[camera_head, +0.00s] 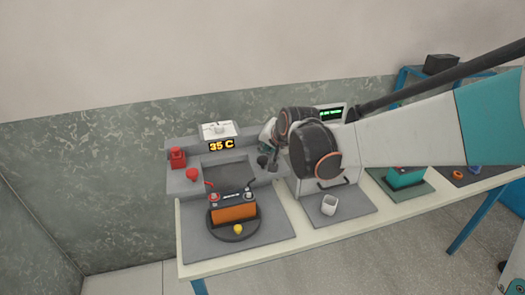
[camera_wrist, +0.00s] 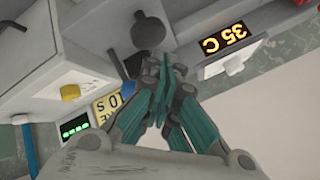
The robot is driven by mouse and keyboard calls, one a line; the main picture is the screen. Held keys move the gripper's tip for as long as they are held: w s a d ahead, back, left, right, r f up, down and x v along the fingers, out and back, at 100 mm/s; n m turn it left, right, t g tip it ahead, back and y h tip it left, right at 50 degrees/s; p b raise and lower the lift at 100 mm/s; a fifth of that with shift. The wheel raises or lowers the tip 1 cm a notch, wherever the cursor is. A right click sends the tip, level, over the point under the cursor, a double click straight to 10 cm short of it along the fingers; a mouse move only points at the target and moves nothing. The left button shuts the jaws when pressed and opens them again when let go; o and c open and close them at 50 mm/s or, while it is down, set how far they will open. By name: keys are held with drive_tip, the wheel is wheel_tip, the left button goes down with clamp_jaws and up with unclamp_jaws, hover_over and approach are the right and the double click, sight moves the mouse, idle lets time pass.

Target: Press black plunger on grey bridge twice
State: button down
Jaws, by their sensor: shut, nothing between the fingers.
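The grey bridge (camera_head: 244,178) is the block at the left of the table, with an orange "35 C" display (camera_head: 221,146). The black plunger (camera_head: 262,161) is a small dark knob at its right end, partly hidden by my arm. In the wrist view a dark round knob (camera_wrist: 147,31), which looks like this plunger, stands on a grey surface just beyond my fingertips. My gripper (camera_wrist: 155,62) has teal fingers closed together and empty, pointing toward the knob. In the head view my gripper (camera_head: 267,147) is mostly hidden by my wrist. I cannot tell whether the tips touch the knob.
A black round base with an orange battery-like block (camera_head: 234,213) stands in front. A white cup (camera_head: 329,205) is on a grey mat to the right. A machine with a green display (camera_head: 331,114) stands behind my arm.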

sight(265, 159)
drive_tip(key=shift+r, duration=0.1)
drive_tip(key=shift+r+p, duration=1.9)
drive_tip(key=shift+r, duration=0.6)
drive_tip(key=shift+s, duration=0.1)
drive_tip(key=shift+a, duration=0.15)
